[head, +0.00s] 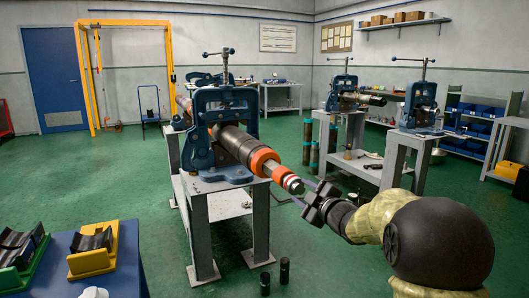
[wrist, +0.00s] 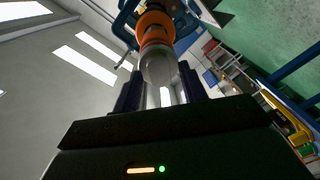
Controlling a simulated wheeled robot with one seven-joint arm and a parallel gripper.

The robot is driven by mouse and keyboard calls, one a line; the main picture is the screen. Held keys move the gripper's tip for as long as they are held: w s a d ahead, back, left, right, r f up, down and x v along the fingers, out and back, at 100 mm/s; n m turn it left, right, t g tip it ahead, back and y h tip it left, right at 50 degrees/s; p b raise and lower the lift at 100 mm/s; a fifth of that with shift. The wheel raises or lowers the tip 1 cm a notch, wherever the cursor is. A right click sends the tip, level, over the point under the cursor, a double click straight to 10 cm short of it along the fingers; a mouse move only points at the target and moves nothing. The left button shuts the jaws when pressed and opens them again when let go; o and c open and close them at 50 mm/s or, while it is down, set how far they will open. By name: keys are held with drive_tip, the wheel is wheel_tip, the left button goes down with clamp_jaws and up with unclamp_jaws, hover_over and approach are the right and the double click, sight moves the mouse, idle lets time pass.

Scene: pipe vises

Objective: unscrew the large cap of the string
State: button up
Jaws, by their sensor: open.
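The string (head: 238,142) is a grey pipe assembly lying in a blue vise (head: 226,108), its near end pointing toward my arm. A wide orange ring (head: 262,160) sits on it. Beyond a thinner grey length is a smaller orange-red end piece (head: 290,183) with a pale band. I cannot tell for certain which is the large cap. My gripper (head: 308,195) is open at this end of the string, roughly in line with it. In the wrist view, a grey rounded end (wrist: 158,68) shows between the dark fingers, with orange parts (wrist: 155,30) behind; contact cannot be told.
The vise stands on a grey table (head: 215,190). Two dark cylinders (head: 284,271) stand on the floor in front. A blue table (head: 75,262) with yellow and green cradles is at lower left. More vises on grey tables (head: 392,150) are at right. Green floor lies open at left.

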drive_tip(key=shift+v, duration=0.75)
drive_tip(key=shift+r+m+p, duration=0.25)
drive_tip(key=shift+m+p, duration=0.55)
drive_tip(key=shift+p, duration=0.3)
drive_tip(key=m+p, duration=1.1)
drive_tip(key=shift+m, duration=0.3)
drive_tip(key=shift+f+m+p, duration=0.15)
drive_tip(key=shift+m+p, duration=0.25)
drive_tip(key=shift+p, duration=0.05)
drive_tip(key=shift+f, duration=0.2)
